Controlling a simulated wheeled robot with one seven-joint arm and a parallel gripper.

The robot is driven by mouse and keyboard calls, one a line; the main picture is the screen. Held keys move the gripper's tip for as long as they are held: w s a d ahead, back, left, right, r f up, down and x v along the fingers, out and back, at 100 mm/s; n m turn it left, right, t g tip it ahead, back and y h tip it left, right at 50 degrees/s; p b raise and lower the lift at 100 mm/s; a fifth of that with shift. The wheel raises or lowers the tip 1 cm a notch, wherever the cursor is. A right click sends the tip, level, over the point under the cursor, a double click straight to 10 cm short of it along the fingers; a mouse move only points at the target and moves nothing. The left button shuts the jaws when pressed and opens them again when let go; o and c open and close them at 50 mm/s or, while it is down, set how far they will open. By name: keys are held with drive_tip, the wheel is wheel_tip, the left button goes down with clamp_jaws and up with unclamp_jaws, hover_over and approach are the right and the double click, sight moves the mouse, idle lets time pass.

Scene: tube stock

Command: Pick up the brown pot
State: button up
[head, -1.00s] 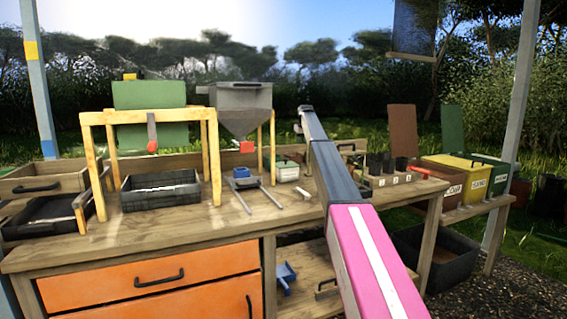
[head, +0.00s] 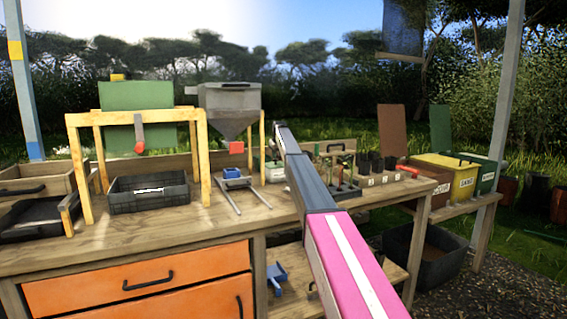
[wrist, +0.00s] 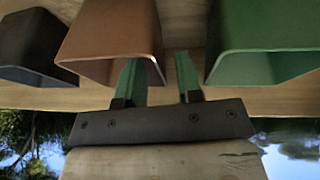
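The brown pot (wrist: 110,35) shows large in the wrist view, left of centre, square with a pale rim edge. A green pot (wrist: 268,45) stands to its right and a black pot (wrist: 38,48) to its left. My gripper (wrist: 159,75) is open, with two green fingers apart. The left finger overlaps the brown pot's rim near its right corner; the right finger is in the gap between the brown and green pots. Whether the left finger is inside the brown pot or only in front of it, I cannot tell. In the head view my arm hides the gripper and I cannot make out these pots.
The wooden bench holds a black tray (head: 150,192), a grey hopper (head: 230,105) on a yellow stand, a blue item on rails (head: 235,175) and several small black pots (head: 376,162). Labelled bins, including a yellow one (head: 447,178), stand at right. The bench front has bare room.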

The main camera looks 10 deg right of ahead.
drive_tip(key=shift+x, duration=1.5)
clamp_jaws()
drive_tip(key=shift+r, duration=0.1)
